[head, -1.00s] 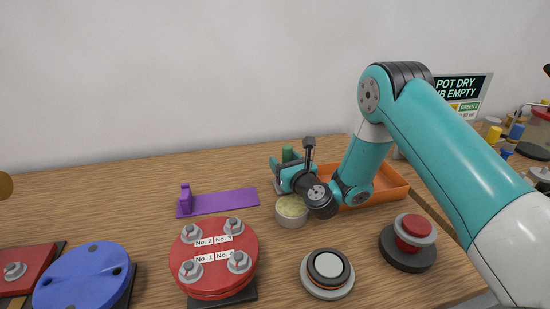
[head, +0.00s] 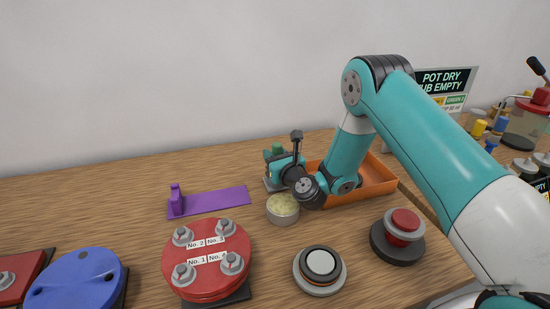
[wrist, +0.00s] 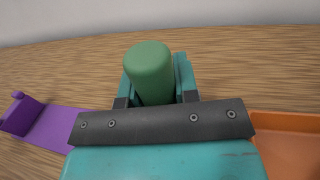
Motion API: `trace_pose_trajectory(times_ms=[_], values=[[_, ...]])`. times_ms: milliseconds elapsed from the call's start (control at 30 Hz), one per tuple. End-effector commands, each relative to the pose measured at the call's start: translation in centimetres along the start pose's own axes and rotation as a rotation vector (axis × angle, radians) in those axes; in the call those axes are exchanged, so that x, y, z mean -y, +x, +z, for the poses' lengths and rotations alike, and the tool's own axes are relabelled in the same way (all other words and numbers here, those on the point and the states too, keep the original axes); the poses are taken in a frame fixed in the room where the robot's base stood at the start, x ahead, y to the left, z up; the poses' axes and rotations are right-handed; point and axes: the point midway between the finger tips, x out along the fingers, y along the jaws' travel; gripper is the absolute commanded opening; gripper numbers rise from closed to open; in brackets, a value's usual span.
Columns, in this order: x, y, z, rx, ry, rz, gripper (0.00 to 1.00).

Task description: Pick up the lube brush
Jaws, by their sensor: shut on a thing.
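My gripper (head: 272,165) is low over the wooden table, behind the round pot of pale yellowish paste (head: 282,209). Its jaws (wrist: 155,100) are shut on an upright green rounded cylinder (wrist: 150,70), which I take to be the lube brush's handle. The top of the green handle (head: 277,149) also shows in the head view, just above the jaws. The brush's lower end is hidden by my gripper in both views, so I cannot tell whether it touches the table.
An orange tray (head: 376,185) is right of my gripper, and a purple holder (head: 210,202) is left. Bare table lies behind the purple holder.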

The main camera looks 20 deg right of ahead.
Motion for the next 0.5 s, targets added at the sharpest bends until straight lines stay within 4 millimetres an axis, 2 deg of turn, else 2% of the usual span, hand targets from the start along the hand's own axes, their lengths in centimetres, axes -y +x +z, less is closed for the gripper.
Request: trace_pose_trajectory(times_ms=[167, 267, 367, 500], values=[[0.1, 0.0, 1.6, 0.001, -0.001, -0.001, 0.05], [0.1, 0.0, 3.2, 0.001, -0.002, -0.001, 0.05], [0.0, 0.0, 5.4, 0.001, -0.001, 0.0, 0.05], [0.0, 0.0, 9.2, 0.002, -0.002, 0.0, 0.05]])
